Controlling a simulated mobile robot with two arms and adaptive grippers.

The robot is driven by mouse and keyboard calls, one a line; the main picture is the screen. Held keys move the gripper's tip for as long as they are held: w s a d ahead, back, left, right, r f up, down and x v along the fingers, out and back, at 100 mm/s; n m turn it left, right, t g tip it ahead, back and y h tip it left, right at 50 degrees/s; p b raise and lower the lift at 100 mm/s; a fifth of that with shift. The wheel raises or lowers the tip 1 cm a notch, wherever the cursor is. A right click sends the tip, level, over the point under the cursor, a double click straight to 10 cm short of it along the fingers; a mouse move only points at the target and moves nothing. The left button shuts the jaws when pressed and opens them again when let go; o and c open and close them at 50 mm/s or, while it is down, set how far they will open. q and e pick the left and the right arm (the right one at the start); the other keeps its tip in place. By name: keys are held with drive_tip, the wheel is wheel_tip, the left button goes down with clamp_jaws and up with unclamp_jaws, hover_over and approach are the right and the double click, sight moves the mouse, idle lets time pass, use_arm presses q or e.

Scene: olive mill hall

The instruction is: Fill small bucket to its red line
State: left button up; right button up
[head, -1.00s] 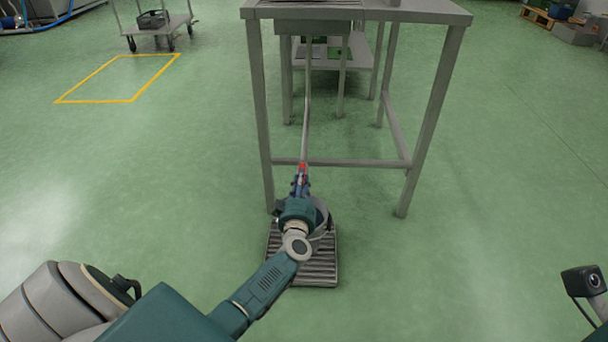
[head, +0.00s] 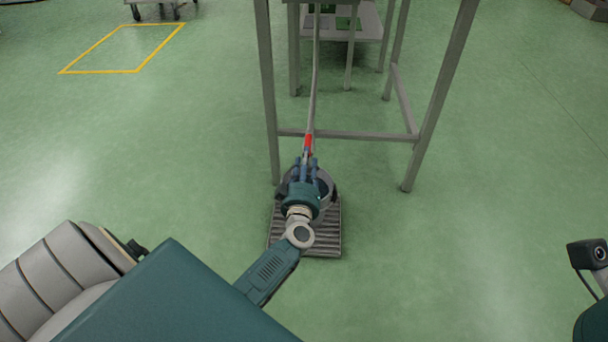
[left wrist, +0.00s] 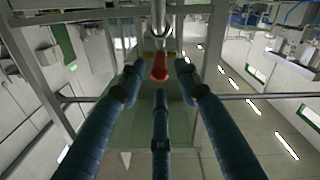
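A pale pipe (head: 314,85) hangs from the bench and has a red part (head: 309,143) near its lower end. The red part also shows in the left wrist view (left wrist: 160,68). A small grey bucket (head: 326,186) stands on a ribbed floor grate (head: 322,243). My left gripper hides much of it; its inside, red line and fill level cannot be made out. My left gripper (head: 307,165) is above the bucket, close below the red part. In the left wrist view its three fingers are spread apart around the red part, with visible gaps. My right gripper is out of view.
The grey metal bench has legs (head: 268,100) and a low crossbar (head: 350,135) just behind the bucket. A lower shelf (head: 366,25) holds green items. A yellow floor outline (head: 125,48) lies at the far left. The green floor on both sides is clear.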

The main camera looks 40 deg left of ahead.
use_arm(q)
drive_tip(key=v, duration=0.7)
drive_tip(key=shift+s, duration=0.2)
drive_tip(key=shift+d, duration=0.1)
